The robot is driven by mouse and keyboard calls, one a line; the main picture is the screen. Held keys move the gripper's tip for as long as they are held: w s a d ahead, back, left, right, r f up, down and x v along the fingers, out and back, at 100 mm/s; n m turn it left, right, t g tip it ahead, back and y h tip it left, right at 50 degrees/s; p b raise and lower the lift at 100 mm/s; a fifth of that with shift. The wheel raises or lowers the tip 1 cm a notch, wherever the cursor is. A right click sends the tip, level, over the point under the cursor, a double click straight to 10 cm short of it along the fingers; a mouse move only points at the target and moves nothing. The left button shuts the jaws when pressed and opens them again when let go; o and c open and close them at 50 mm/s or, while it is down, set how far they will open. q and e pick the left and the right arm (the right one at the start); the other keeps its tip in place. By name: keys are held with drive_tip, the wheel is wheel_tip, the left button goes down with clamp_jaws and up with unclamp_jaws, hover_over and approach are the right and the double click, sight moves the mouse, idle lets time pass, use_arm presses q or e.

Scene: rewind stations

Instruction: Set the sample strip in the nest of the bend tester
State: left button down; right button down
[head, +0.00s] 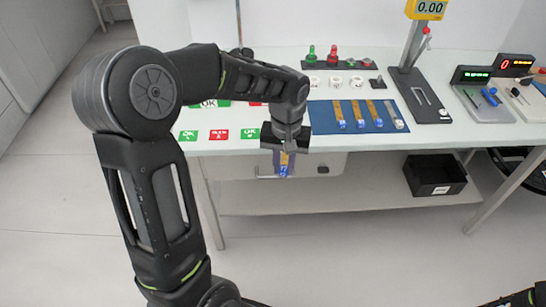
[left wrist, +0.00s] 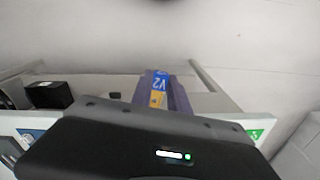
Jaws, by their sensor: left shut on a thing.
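My left gripper (head: 286,143) points down in front of the table's front edge. It is shut on a sample strip (head: 283,168), yellow with a blue end, which hangs below the jaws. The bend tester (head: 407,75) stands at the back right of the table, with a grey column, a yellow display above and a dark base. A pale slot in that base looks like the nest (head: 428,102), apart from the strip. My right gripper is out of view.
A blue mat (head: 324,121) holds several more strips, right of the gripper. Green and red cards (head: 219,134) lie on the left. White rolls and coloured knobs stand behind the mat. A black bin (head: 435,175) sits on the lower shelf. Trays with displays stand far right.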

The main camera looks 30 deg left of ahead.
use_arm(q)
drive_tip(key=w+d+f+m, duration=0.1)
drive_tip(key=d+f+m, duration=0.1)
drive_tip(key=d+f, duration=0.3)
drive_tip(key=w+d+f+m, duration=0.2)
drive_tip(key=d+f, duration=0.3)
drive_tip(key=f, duration=0.4)
drive_tip(key=shift+w+f+m, duration=0.25)
drive_tip(key=shift+w+m, duration=0.05)
drive_tip(key=shift+m, duration=0.2)
